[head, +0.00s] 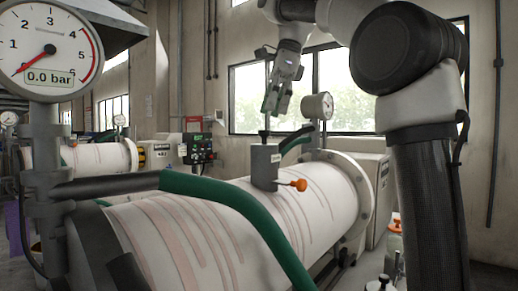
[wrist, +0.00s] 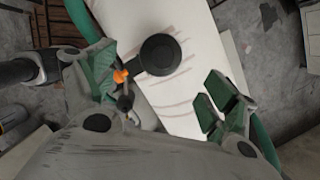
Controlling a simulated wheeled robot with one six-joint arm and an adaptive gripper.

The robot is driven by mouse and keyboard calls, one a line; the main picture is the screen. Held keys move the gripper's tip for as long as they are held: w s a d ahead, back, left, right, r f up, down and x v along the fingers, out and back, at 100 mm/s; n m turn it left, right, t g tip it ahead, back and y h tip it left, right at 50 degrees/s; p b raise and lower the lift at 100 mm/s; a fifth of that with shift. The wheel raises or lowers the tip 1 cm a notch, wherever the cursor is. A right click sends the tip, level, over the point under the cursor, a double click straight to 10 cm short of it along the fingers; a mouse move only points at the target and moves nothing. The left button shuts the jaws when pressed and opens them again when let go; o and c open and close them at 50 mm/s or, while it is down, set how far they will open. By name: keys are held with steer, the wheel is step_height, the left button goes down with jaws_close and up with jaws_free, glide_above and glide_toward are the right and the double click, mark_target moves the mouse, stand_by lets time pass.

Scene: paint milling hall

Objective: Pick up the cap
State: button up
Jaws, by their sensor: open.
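My gripper (head: 276,100) points down above the grey valve block (head: 265,166) on the white mill drum (head: 325,195). In the wrist view my gripper (wrist: 160,88) is open, its green-padded fingers wide apart with nothing held between them. A round black disc (wrist: 158,53) shows beyond and between the fingers, next to an orange handle (wrist: 121,77). I cannot tell whether this disc is the cap. No other cap can be made out clearly. The orange handle also shows on the block in the head view (head: 298,185).
A green hose (head: 235,215) runs across the drum. A small gauge (head: 318,106) stands just right of my gripper. A large gauge (head: 47,50) on a post fills the left foreground. A control box (head: 197,148) stands behind.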

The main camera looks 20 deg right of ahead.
mark_target(265, 135)
steer(key=x, duration=0.7)
steer(key=shift+w+a, duration=0.1)
steer(key=shift+a, duration=0.05)
steer(key=shift+c, duration=0.4)
steer(key=c, duration=1.3)
